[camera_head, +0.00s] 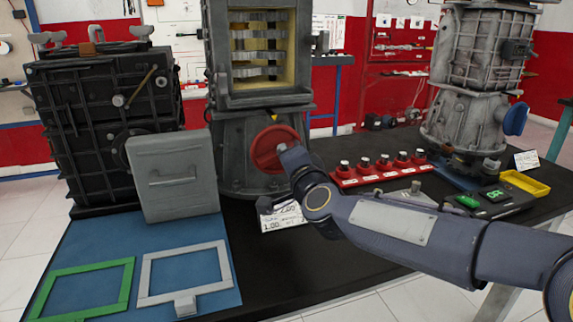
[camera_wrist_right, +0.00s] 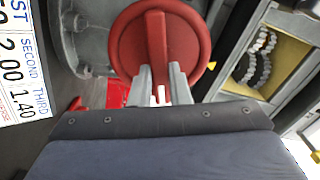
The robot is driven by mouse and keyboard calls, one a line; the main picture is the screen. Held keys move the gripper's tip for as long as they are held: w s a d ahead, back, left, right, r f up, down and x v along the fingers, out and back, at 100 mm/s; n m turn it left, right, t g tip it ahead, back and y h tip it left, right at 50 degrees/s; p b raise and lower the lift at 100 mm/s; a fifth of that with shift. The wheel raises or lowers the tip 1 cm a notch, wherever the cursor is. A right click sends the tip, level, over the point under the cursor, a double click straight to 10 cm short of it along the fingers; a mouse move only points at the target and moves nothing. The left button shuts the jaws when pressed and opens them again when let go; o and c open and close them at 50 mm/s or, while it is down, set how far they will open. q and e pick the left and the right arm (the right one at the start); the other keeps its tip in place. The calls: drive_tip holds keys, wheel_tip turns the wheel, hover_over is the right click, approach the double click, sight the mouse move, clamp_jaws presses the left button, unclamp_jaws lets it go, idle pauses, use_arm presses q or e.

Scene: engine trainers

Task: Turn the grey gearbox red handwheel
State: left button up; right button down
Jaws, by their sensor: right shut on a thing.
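The grey gearbox (camera_head: 240,140) stands on the dark table in the middle of the head view, with an open window in its upper housing showing gears. The round red handwheel (camera_head: 272,148) is on its lower front. In the right wrist view the handwheel (camera_wrist_right: 190,45) fills the top middle, with its raised bar upright in the picture. My right gripper (camera_wrist_right: 160,78) is shut on the lower end of that bar. In the head view my right arm reaches in from the right and covers part of the wheel. My left gripper is not in view.
A black gearbox (camera_head: 105,95) stands left, with a grey cover plate (camera_head: 172,175) leaning against it. Green (camera_head: 85,290) and grey (camera_head: 185,268) frames lie on a blue mat. A red knob strip (camera_head: 380,172) and another grey gearbox (camera_head: 475,70) stand right. A printed card (camera_wrist_right: 20,65) is near the wheel.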

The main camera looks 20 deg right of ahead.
drive_tip(key=shift+f+m+b, duration=0.2)
drive_tip(key=shift+m+b, duration=0.7)
drive_tip(key=shift+m, duration=0.8)
drive_tip(key=shift+f+m+b, duration=0.2)
drive_tip(key=shift+m+b, duration=0.7)
drive_tip(key=shift+m, duration=0.8)
drive_tip(key=c, duration=1.4)
unclamp_jaws()
drive_tip(key=shift+o, duration=0.2)
drive_tip(key=shift+s+r, duration=0.1)
